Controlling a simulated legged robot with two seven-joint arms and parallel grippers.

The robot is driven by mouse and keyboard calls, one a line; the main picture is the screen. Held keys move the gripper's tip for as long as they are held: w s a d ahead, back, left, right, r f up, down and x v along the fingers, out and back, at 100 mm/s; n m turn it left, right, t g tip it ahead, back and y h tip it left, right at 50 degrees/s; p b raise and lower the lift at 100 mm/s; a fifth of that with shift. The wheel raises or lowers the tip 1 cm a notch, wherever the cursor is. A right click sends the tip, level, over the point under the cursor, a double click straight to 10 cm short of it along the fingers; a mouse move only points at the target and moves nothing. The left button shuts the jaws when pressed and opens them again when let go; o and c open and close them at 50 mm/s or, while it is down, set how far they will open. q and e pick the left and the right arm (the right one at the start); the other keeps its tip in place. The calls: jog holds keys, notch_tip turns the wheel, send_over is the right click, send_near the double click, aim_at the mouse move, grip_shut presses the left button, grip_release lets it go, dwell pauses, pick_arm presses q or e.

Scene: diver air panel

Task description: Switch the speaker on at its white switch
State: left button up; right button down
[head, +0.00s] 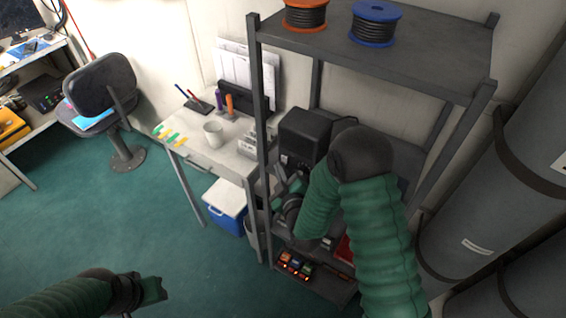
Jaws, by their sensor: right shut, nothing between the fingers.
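The speaker (304,132) is a black box on a middle shelf of the grey rack, its front facing left. A small pale mark shows low on its front, but I cannot make out the white switch clearly. My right arm bends over in front of the rack, and its forearm covers part of the shelf. My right gripper (283,190) is shut and empty, just below and in front of the speaker; I cannot tell whether it touches anything. My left gripper (153,290) is low over the green floor, far from the rack; its opening is unclear.
The rack (258,100) has an upright post left of the speaker and cable reels (375,22) on top. A white desk (190,150) with a mug (213,134) stands left. Large grey cylinders (490,200) stand right.

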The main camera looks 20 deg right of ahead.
dwell(0.4)
jog(key=shift+s+a+r, duration=0.1)
jog(key=shift+s+a, duration=0.3)
jog(key=shift+a, duration=0.1)
jog(key=s+a, duration=0.3)
jog(key=a, duration=0.1)
jog(key=shift+r, duration=0.35)
dwell(0.4)
